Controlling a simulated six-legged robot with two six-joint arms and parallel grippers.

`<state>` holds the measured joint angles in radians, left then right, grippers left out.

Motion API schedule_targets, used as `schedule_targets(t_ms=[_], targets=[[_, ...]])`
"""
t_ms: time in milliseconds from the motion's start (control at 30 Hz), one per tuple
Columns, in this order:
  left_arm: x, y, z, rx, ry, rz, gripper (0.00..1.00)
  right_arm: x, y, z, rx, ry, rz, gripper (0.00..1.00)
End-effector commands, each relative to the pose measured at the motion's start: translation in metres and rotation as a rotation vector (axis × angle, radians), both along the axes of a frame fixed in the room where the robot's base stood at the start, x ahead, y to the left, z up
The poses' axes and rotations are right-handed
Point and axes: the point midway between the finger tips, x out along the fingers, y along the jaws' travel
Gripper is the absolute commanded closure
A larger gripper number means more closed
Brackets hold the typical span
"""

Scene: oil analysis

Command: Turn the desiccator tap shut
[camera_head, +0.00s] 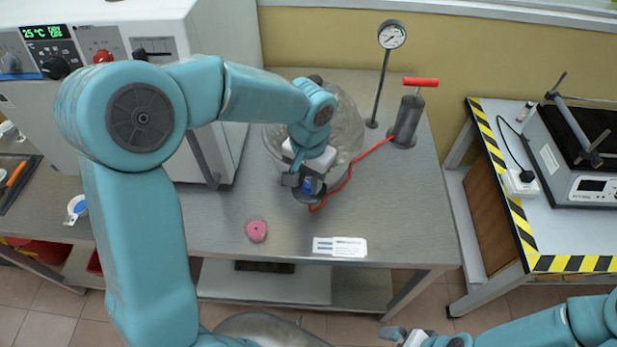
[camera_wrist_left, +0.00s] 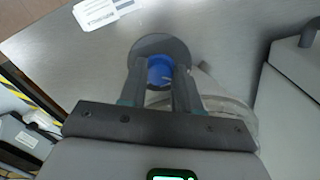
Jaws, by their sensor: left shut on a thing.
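The glass desiccator (camera_head: 345,118) stands on the steel table, partly hidden behind my left arm. Its blue tap (camera_head: 309,186) is at the front, above a dark round base, with a red hose (camera_head: 345,180) running near it. My left gripper (camera_head: 302,184) is at the tap from above and is shut on it. In the left wrist view the blue tap (camera_wrist_left: 160,71) sits between the two fingers, over a dark disc (camera_wrist_left: 160,46). My right gripper (camera_head: 393,335) is at the bottom edge, away from the table; its fingers are too small to judge.
A hand pump with a red handle (camera_head: 420,82) and a pressure gauge (camera_head: 392,35) stand right of the desiccator. A pink round piece (camera_head: 256,231) and a white label card (camera_head: 340,247) lie at the table front. An oven (camera_head: 222,100) stands on the left.

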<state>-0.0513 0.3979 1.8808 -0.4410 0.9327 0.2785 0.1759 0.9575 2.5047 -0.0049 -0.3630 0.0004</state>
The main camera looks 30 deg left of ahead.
Motion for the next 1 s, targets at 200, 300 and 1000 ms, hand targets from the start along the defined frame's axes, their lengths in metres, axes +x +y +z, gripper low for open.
schedule_targets(t_ms=[200,300,1000], targets=[[0.0023,-0.0005,-0.0004,-0.001,-0.008,-0.176,0.98,0.0000,0.0000,-0.0014,0.000,0.000,0.000,0.00],[0.0024,-0.0006,-0.0002,-0.001,-0.009,-0.271,0.98,0.0000,0.0000,-0.0013,0.000,0.000,0.000,0.00],[0.0019,-0.0016,-0.0002,-0.002,-0.007,-0.833,0.98,0.0001,0.0000,0.0035,0.000,0.000,0.000,0.00]])
